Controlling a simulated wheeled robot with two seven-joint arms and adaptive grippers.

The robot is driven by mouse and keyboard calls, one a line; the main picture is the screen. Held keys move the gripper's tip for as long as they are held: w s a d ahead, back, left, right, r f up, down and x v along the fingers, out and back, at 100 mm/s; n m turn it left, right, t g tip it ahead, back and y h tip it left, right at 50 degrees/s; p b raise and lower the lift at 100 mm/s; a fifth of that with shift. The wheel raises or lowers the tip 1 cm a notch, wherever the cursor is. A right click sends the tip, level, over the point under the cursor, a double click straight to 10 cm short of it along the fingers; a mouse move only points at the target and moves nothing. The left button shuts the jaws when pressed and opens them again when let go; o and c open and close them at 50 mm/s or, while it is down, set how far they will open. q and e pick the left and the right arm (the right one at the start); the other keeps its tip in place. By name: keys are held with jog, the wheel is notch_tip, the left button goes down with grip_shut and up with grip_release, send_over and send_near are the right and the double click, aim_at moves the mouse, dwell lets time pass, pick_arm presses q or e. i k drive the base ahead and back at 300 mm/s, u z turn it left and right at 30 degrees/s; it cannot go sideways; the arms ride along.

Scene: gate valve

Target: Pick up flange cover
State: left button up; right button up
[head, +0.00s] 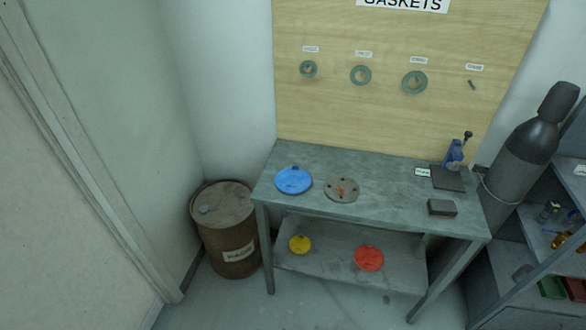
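Several round pieces that could be flange covers are in the head view. A blue disc (293,181) with a small dark knob at its rim lies at the left of the grey table's top (385,205). A grey-brown metal disc (342,189) with small dark spots around its face lies just right of it. A yellow disc (299,244) and a larger red disc (369,258) lie on the table's lower shelf (330,268). I cannot tell which one the task means. Neither of my grippers is in view.
A rusty barrel (226,228) stands left of the table. A dark block (442,208) and a blue tool (454,155) are at the table's right. A gas cylinder (524,145) and shelves (550,245) stand farther right. Gaskets hang on the wooden board (400,115). Front floor is mostly clear.

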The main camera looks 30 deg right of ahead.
aim_at(295, 181)
jog(key=z, duration=0.45)
jog(key=i, duration=0.7)
jog(key=z, duration=0.7)
